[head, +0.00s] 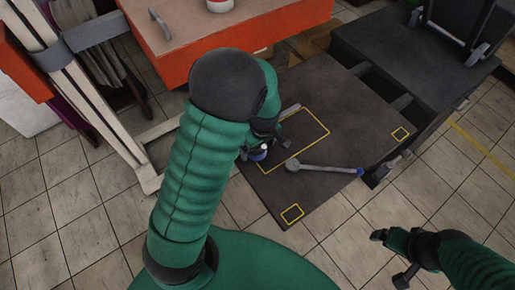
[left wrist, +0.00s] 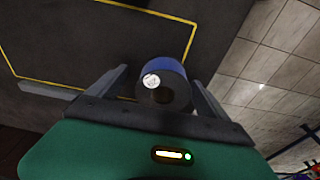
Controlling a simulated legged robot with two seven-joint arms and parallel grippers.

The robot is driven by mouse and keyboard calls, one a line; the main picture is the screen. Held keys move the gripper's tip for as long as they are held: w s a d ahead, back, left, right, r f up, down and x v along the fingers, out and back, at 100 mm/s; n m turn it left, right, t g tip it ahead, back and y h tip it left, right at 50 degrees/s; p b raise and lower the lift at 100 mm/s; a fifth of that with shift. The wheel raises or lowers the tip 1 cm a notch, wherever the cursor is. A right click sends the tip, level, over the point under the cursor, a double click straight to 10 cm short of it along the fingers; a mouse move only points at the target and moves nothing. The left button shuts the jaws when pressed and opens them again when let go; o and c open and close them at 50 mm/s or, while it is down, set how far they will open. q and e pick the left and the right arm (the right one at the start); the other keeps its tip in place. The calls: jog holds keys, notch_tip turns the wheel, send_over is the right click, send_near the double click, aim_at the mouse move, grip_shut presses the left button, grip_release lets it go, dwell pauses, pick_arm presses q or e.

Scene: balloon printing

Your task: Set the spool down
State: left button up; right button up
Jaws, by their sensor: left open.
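The spool (left wrist: 163,84) is a short cylinder with a blue side, a dark end and a pale round spot. In the left wrist view it sits between the two spread fingers of my left gripper (left wrist: 160,92), with dark tabletop behind it. In the head view a small blue and white part of the spool (head: 257,153) shows beside my left gripper (head: 262,143), near the table's left edge; my arm hides much of the gripper. I cannot tell whether the fingers touch the spool. My right gripper (head: 389,257) is open and empty at lower right, over the floor.
The dark table (head: 340,110) has a yellow rectangle outline (head: 322,121) and two small yellow squares. A grey rod with a blue end (head: 325,168) lies across its front part. An orange-red cabinet (head: 250,30) stands behind, and a dark block (head: 415,50) stands at back right.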

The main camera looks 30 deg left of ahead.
pick_arm(q)
jog(key=shift+s+d+r, duration=0.1)
jog(key=c, duration=0.3)
jog(key=shift+a, duration=0.55)
jog(key=c, duration=1)
jog(key=shift+d, duration=0.15)
jog(key=shift+c, duration=1.4)
jog(key=shift+d, duration=0.15)
